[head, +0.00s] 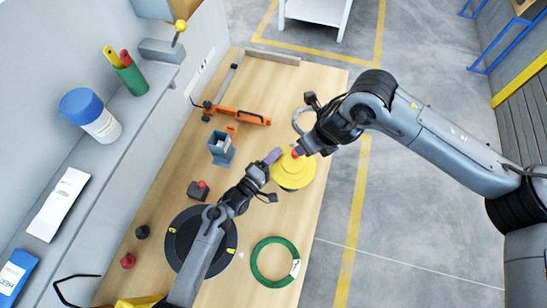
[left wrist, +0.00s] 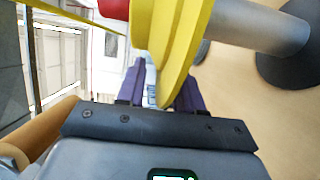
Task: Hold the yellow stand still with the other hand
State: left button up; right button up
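The yellow stand (head: 292,172) is upright near the table's right edge, with a red part (head: 295,153) on its top. In the left wrist view its yellow disc (left wrist: 172,50) shows edge-on, with a grey post and dark base to the right. My left gripper (head: 273,157) is at the disc's left edge in the head view. Its purple fingers (left wrist: 160,92) are apart, with the rim between them and a narrow gap on the left side. My right gripper (head: 302,148) is at the stand's top by the red part; its fingers are largely hidden.
A green coil (head: 256,273) lies on the table (head: 310,225) near its right edge. A dark round disc (head: 172,236) lies under my left arm. A blue holder (head: 221,150) and an orange clamp (head: 240,117) are farther back. A grey loop (head: 296,121) is beside my right gripper.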

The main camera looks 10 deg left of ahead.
pick_arm(q)
grip_shut()
jog(key=shift+o, duration=0.8)
grip_release()
jog(key=shift+s, duration=0.1)
